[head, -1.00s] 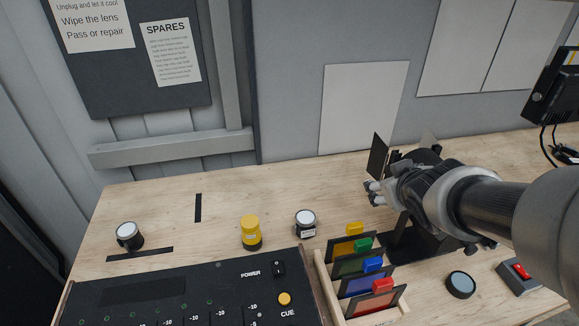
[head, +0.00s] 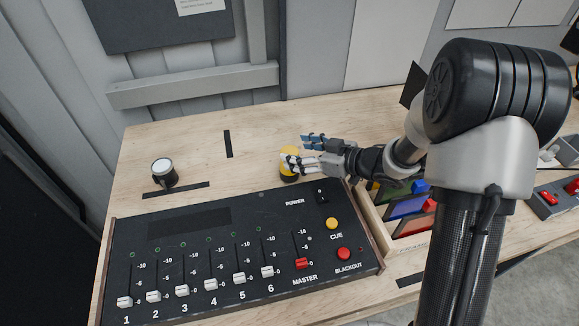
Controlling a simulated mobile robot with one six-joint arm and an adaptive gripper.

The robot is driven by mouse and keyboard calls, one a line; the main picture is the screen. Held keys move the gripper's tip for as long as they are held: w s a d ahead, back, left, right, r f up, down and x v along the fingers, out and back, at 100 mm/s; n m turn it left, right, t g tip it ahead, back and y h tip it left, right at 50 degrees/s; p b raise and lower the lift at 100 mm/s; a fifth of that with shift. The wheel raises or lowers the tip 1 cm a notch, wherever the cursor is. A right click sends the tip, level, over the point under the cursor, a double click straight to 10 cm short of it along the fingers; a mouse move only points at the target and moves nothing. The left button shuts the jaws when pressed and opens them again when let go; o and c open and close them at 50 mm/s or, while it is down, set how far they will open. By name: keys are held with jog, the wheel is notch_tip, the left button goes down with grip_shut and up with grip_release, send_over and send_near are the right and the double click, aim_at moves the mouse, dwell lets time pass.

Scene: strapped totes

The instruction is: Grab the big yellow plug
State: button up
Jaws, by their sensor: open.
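The big yellow plug (head: 287,165) stands on the wooden bench just behind the control desk's top edge. It has a yellow top and a dark lower part, and my gripper partly covers it. My gripper (head: 296,152) reaches in from the right at the plug, with its fingers apart. One finger passes in front of the plug and the other shows behind it to the right. I cannot tell whether the fingers touch it.
A black control desk (head: 180,262) with sliders and buttons fills the front of the bench. A white-topped dark cylinder (head: 164,173) stands to the left. A wooden rack (head: 375,232) with coloured cards lies to the right. Bare bench (head: 185,150) lies behind the desk.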

aim_at(290, 151)
jog(key=b+x, duration=0.1)
jog(key=x, duration=0.3)
jog(key=shift+a+f+b, duration=0.15)
jog(key=shift+f+b, duration=0.25)
jog(key=shift+r, duration=0.15)
jog(key=shift+c, duration=0.5)
grip_shut()
